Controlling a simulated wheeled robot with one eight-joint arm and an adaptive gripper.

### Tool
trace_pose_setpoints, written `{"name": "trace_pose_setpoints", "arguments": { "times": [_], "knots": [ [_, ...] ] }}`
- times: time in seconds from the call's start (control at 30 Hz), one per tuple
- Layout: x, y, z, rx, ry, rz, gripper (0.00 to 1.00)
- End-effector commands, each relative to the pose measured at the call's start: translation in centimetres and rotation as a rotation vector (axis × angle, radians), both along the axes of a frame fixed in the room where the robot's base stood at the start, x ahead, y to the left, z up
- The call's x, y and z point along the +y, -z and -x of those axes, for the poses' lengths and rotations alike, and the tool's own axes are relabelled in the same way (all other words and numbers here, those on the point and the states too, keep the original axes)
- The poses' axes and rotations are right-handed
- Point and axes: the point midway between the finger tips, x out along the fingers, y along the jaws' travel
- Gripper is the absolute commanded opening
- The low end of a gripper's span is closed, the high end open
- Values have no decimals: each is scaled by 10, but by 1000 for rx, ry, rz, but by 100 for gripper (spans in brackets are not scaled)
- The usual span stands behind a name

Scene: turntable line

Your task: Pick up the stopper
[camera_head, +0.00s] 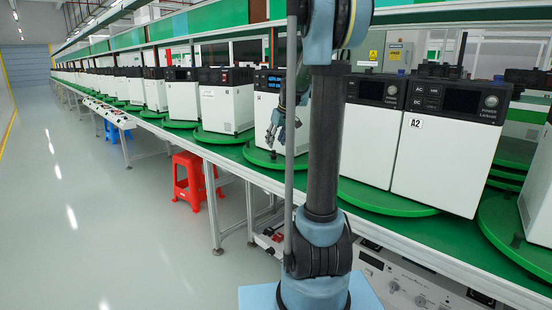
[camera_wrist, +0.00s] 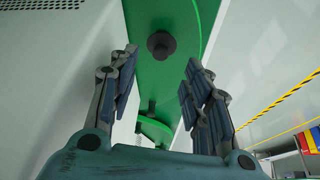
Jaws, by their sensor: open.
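In the wrist view a dark round stopper (camera_wrist: 161,44) sits on a green surface (camera_wrist: 178,15), beyond my fingertips and between them in the picture. My gripper (camera_wrist: 160,72) is open, with its two fingers wide apart and nothing between them. In the head view my gripper (camera_head: 280,128) hangs in front of the white unit by the line, partly behind my own arm. I cannot clearly make out that same stopper in the head view.
White units with black tops, one marked A2 (camera_head: 437,160), stand on green turntables (camera_head: 388,196) along the line. Pale walls flank the gripper in the wrist view. A red stool (camera_head: 188,178) stands beside the line. The grey floor (camera_head: 95,215) at left is clear.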

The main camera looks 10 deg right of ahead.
Motion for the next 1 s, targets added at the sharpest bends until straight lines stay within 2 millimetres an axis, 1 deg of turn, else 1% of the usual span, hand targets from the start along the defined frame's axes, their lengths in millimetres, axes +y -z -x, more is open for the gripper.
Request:
{"name": "trace_pose_setpoints", "arguments": {
  "times": [0.1,0.33,0.5,0.67,0.8,1.0],
  "knots": [
    [2,11,-5,0,0,0,45],
    [3,23,-9,0,0,0,45],
    [5,45,-16,0,0,0,45],
    [8,59,-22,0,0,0,45],
    [9,64,-23,0,0,0,45],
    [9,64,-23,0,1,0,45]
  ]
}}
